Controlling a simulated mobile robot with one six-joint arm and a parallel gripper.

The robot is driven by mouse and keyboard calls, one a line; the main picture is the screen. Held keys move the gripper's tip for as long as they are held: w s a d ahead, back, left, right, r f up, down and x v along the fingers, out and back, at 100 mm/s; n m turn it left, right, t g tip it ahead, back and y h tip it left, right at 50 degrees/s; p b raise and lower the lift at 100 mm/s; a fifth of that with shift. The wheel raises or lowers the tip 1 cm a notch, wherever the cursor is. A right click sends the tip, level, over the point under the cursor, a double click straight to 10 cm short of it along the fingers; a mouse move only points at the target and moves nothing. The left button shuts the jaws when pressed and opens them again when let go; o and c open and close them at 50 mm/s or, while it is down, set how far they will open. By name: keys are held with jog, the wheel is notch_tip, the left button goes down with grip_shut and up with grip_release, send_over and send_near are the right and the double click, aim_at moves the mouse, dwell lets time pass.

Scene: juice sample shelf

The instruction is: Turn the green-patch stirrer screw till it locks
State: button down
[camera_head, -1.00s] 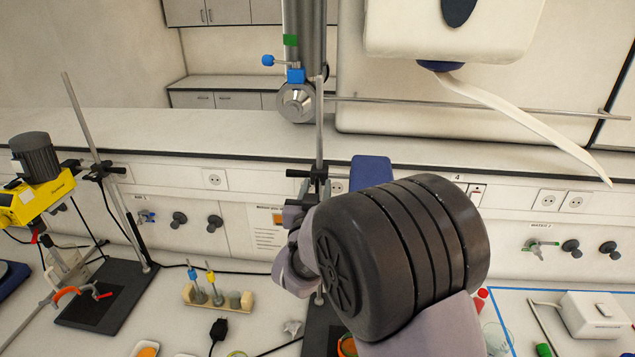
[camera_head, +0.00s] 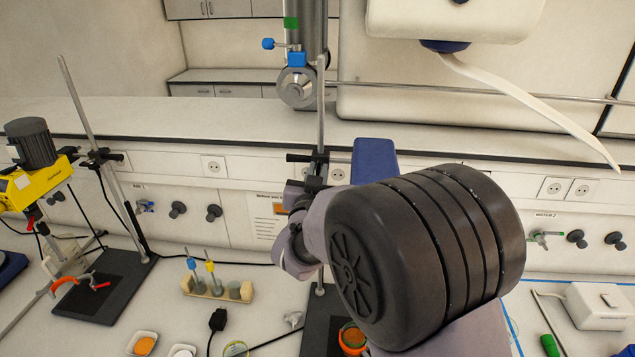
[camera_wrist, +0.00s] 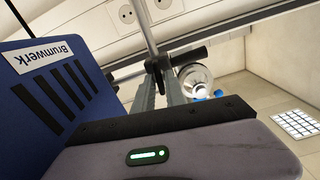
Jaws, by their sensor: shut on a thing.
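The blue stirrer (camera_head: 375,160), lettered "Brumwerk", is on an upright metal rod (camera_head: 320,110); its blue housing fills the left of the wrist view (camera_wrist: 60,85). A black clamp (camera_head: 307,158) sits on the rod. In the wrist view, my gripper (camera_wrist: 162,88) has its grey fingers closed at the black clamp screw (camera_wrist: 158,66) beside the rod. The fingers cover most of the screw, so its turn angle cannot be told. No green patch shows on the visible part of this stirrer. In the head view my arm hides the fingers and the stirrer's lower part.
A yellow stirrer (camera_head: 35,185) stands on another stand at the left. A small rack (camera_head: 218,290) holds coloured-top tools. An orange-rimmed vessel (camera_head: 352,338) is near the stand base. A silver cylinder (camera_head: 306,35) with a green patch (camera_head: 291,23) stands behind. A white dispenser (camera_head: 450,15) hangs above right.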

jog(key=m+b, duration=0.3)
jog(key=b, duration=0.2)
jog(key=m+b, duration=0.3)
jog(key=b, duration=0.3)
jog(key=m+b, duration=0.3)
jog(key=b, duration=0.3)
jog(key=shift+d+f+m, duration=0.2)
jog(key=shift+f+m, duration=0.15)
jog(key=shift+m, duration=0.05)
jog(key=shift+r+m+b, duration=0.1)
jog(key=shift+m+b, duration=2.65)
jog(key=shift+m, duration=0.75)
jog(key=c, duration=1.4)
grip_release()
jog(key=shift+c, duration=0.2)
